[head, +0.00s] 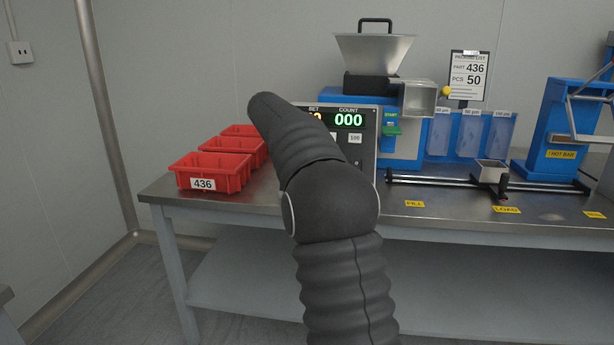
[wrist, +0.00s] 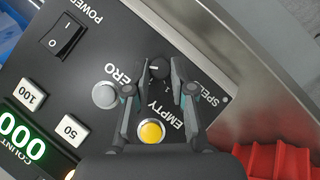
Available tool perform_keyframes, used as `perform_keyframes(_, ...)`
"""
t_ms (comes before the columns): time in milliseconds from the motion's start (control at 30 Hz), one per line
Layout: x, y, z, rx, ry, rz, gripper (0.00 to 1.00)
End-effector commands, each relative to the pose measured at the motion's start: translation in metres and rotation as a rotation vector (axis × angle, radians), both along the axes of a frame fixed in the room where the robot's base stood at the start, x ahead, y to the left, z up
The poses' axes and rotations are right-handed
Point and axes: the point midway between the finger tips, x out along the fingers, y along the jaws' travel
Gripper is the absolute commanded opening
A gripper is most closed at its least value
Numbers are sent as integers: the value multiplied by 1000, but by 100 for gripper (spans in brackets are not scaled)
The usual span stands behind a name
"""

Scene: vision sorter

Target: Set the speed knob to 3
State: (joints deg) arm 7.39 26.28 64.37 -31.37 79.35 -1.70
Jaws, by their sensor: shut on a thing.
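In the wrist view the speed knob (wrist: 159,70) is a small dark round knob with a pale mark, on the dark control panel (wrist: 106,42). My gripper (wrist: 160,78) has its two fingers on either side of it and is shut on it. The SPEED label and the scale marks are partly hidden by the fingers, so I cannot tell the knob's setting. In the head view the counter machine's display (head: 347,120) reads 000 under COUNT. My arm hides the knob and gripper there.
On the panel near my fingers are a yellow EMPTY button (wrist: 152,132), a grey ZERO button (wrist: 105,95) and a black power switch (wrist: 68,38). Red bins (head: 211,174) stand left of the machine, one labelled 436. A sliding rail (head: 440,181) lies to the right.

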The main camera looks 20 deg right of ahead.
Motion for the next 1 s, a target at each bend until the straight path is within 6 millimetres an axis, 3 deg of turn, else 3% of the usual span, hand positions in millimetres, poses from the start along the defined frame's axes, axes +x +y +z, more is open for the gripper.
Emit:
perform_keyframes(533, 1, 0, 2, 17, -19, -12, 0)
perform_keyframes(567, 1, 0, 2, 17, -19, -12, 26)
perform_keyframes(667, 1, 0, 2, 17, -17, -12, 48)
perform_keyframes(1000, 0, 0, 3, 17, -13, -15, 48)
